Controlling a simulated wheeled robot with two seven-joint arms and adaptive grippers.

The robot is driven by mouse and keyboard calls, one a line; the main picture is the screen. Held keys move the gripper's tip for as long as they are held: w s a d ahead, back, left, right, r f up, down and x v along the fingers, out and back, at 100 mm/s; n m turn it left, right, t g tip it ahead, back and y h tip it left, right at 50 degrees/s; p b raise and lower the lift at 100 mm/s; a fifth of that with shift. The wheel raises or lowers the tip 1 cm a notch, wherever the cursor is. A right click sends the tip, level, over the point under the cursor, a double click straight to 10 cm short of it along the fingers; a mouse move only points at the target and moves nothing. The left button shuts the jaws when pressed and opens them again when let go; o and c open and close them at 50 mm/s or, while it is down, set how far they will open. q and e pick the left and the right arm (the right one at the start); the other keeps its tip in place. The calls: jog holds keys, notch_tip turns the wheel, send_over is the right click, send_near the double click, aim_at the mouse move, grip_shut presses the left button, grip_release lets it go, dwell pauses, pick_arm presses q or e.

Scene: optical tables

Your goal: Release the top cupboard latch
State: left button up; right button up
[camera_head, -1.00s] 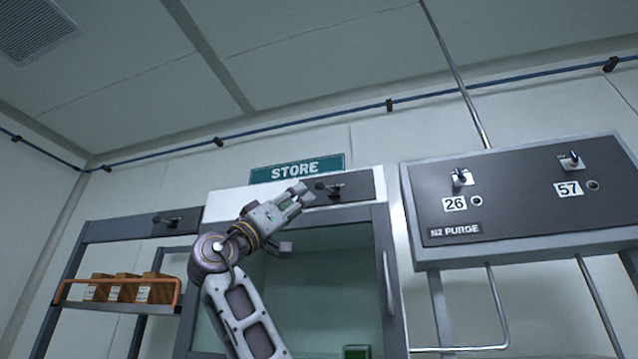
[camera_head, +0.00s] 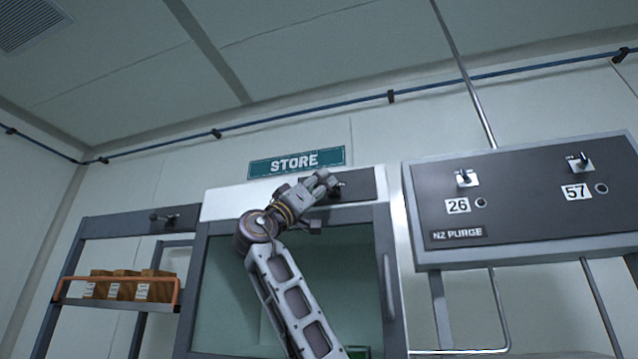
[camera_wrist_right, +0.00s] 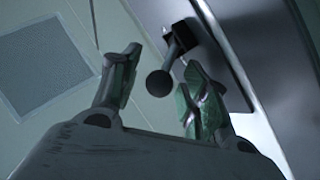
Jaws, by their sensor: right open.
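The dark top cupboard latch (camera_head: 339,190) sits on the dark plate (camera_head: 360,184) above the cupboard door (camera_head: 345,260), partly hidden behind my right gripper (camera_head: 324,182). In the right wrist view the latch is a lever with a ball knob (camera_wrist_right: 160,83). The knob lies in the gap between the two fingers of my open right gripper (camera_wrist_right: 155,85). I see no clear contact between fingers and knob. My left gripper is not in view.
A green STORE sign (camera_head: 297,162) hangs just above the latch. A purge panel (camera_head: 520,200) with two switches is at right. A shelf with several brown boxes (camera_head: 123,285) is at left, below another latch (camera_head: 165,217). The cupboard has a vertical handle (camera_head: 388,287).

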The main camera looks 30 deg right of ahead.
jog(key=shift+d, duration=0.15)
jog(key=shift+c, duration=0.3)
grip_shut()
jog(key=shift+s+t+b, duration=0.1)
jog(key=shift+t+b, duration=0.2)
jog(key=shift+t, duration=0.2)
jog(key=n+t+b, duration=0.1)
jog(key=t, duration=0.1)
jog(key=n+t+y+b, duration=0.1)
jog(key=t, duration=0.1)
jog(key=shift+s+d+f, duration=0.1)
jog(key=shift+s, duration=0.3)
jog(key=shift+s+d+n+t+y+b, duration=0.7)
jog(key=shift+n+t+y, duration=0.95)
jog(key=shift+t+y, duration=1)
jog(key=shift+s+d+n+t+y+b, duration=0.35)
jog(key=shift+n+t+y+b, duration=0.5)
jog(key=shift+n+t+y, duration=1.3)
jog(key=shift+s+d+n+t+y+b, duration=0.55)
jog(key=shift+n+t+y+b, duration=0.4)
jog(key=shift+t+y, duration=2.2)
jog(key=shift+n+y, duration=0.25)
jog(key=shift+y, duration=0.1)
